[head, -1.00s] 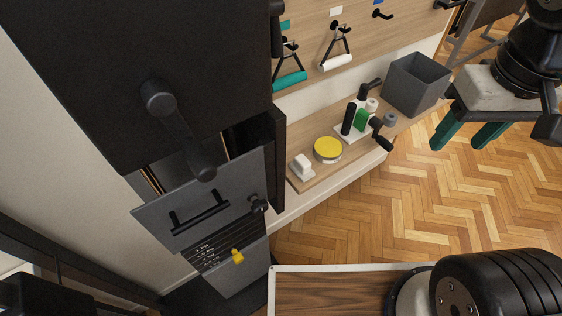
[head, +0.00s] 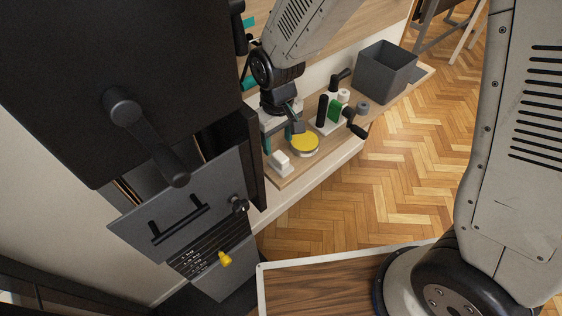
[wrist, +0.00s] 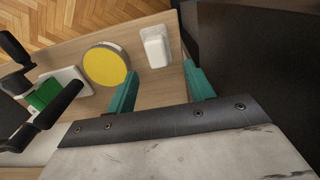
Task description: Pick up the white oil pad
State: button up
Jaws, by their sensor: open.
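The white oil pad (head: 280,159) is a small white block on a pale base, at the near left end of the wooden shelf. It also shows in the wrist view (wrist: 156,47), at the top, just beyond my fingertips. My gripper (head: 281,143) is above the shelf end, close to the pad. Its two teal fingers are apart and empty in the wrist view (wrist: 160,74), with the pad roughly in line with the gap between them. I cannot tell the exact height of the fingers above the pad.
A round yellow-topped tin (head: 305,145) sits right beside the pad. Beyond it stand a green block (head: 336,110) and black-handled tools. A grey bin (head: 386,75) is at the far end. A dark cabinet (head: 110,60) rises close on the left.

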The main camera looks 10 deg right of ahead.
aim_at(281, 156)
jog(key=f, duration=0.7)
jog(key=shift+d+f, duration=0.1)
jog(key=shift+d, duration=0.25)
jog(key=c, duration=1.1)
